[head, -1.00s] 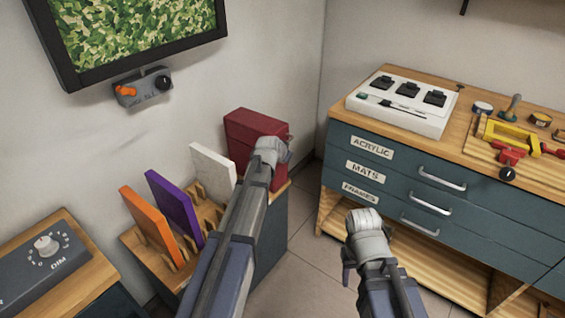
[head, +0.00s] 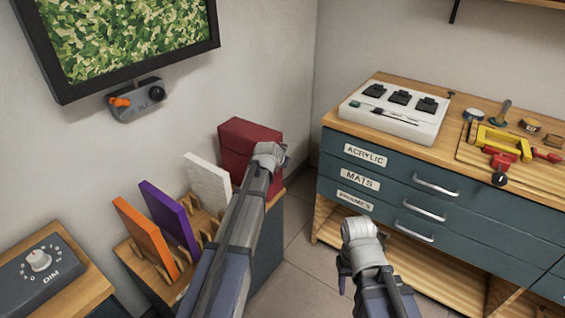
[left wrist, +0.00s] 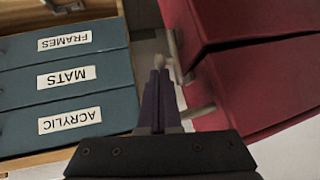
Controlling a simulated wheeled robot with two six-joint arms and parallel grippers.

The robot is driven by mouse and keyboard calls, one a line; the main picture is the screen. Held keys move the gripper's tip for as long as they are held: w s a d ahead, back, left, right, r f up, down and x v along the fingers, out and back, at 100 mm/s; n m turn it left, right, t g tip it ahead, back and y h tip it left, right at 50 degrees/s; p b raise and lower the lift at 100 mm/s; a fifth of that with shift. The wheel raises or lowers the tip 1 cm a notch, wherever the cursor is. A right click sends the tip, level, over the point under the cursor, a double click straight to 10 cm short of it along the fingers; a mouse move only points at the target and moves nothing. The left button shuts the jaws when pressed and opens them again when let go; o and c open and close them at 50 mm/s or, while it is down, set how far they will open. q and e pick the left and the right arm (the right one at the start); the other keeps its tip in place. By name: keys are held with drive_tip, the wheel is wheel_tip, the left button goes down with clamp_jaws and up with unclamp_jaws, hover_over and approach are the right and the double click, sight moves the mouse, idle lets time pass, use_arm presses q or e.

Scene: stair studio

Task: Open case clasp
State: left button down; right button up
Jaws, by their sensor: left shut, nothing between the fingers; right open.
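The dark red case (head: 248,138) stands on the low cabinet by the back wall. It fills the right of the left wrist view (left wrist: 260,75), where a dark seam runs across it. Two pale pegs stick out at its near side, an upper one (left wrist: 173,48) and a lower one (left wrist: 198,111); I cannot tell whether either is the clasp. My left gripper (head: 283,150) is at the case's right side, its shut, empty fingers (left wrist: 158,75) close beside the pegs. Contact is unclear. My right gripper (head: 343,270) is open and empty, low in front of the drawers.
An orange panel (head: 146,238), a purple panel (head: 170,217) and a white panel (head: 208,180) stand in a wooden rack left of the case. The drawer cabinet (head: 400,195) is at right, with a switch box (head: 385,128) on top. Bare floor lies between.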

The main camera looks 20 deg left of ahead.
use_arm(q)
drive_tip(key=shift+s, duration=0.1)
drive_tip(key=shift+s+a+f+b, duration=0.25)
drive_tip(key=shift+s+f+b, duration=0.1)
drive_tip(key=shift+s, duration=0.25)
drive_tip(key=shift+r, duration=0.15)
drive_tip(key=w+r+p+v, duration=0.2)
drive_tip(key=p+v, duration=0.9)
drive_tip(key=v, duration=0.2)
drive_tip(key=shift+d+r+p, duration=0.3)
drive_tip(key=shift+d+p, duration=0.1)
drive_tip(key=shift+d, duration=0.05)
